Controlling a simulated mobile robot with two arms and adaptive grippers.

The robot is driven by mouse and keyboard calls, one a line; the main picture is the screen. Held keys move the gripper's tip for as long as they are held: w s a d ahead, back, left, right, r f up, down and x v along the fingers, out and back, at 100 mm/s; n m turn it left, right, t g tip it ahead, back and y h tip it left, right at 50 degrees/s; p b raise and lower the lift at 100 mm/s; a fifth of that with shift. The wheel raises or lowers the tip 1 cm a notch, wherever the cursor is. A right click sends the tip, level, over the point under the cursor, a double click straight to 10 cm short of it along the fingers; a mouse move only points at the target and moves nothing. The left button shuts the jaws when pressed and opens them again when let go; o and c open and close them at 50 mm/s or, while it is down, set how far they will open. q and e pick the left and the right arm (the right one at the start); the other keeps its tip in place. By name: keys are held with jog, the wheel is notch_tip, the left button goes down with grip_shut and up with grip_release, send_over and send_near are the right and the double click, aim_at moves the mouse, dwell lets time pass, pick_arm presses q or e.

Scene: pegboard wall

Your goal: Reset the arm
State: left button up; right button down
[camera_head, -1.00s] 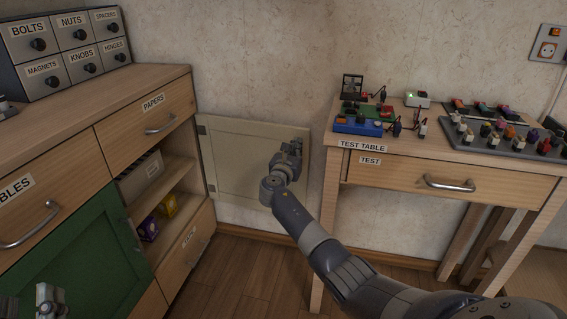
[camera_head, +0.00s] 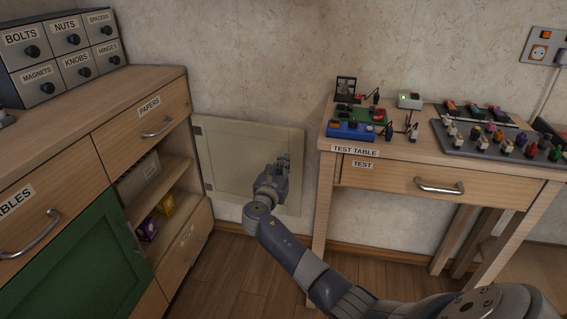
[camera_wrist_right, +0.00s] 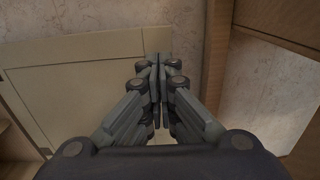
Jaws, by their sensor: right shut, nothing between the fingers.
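My right gripper (camera_head: 283,163) is in front of the pale wall panel (camera_head: 228,160), in the gap between the left cabinet and the test table. In the right wrist view my right gripper (camera_wrist_right: 157,68) has its fingers together with nothing between them. The panel (camera_wrist_right: 75,75) fills the left half of that view and looks closed, flat against the wall. I cannot tell how far the fingertips are from it. My left gripper is not seen in the head view now.
The left cabinet (camera_head: 100,135) has drawers, open shelves and a green door (camera_head: 85,262). The test table (camera_head: 330,133) at right bears several small devices, with a closed drawer (camera_head: 400,180) below. Wooden floor (camera_head: 235,270) lies clear between them.

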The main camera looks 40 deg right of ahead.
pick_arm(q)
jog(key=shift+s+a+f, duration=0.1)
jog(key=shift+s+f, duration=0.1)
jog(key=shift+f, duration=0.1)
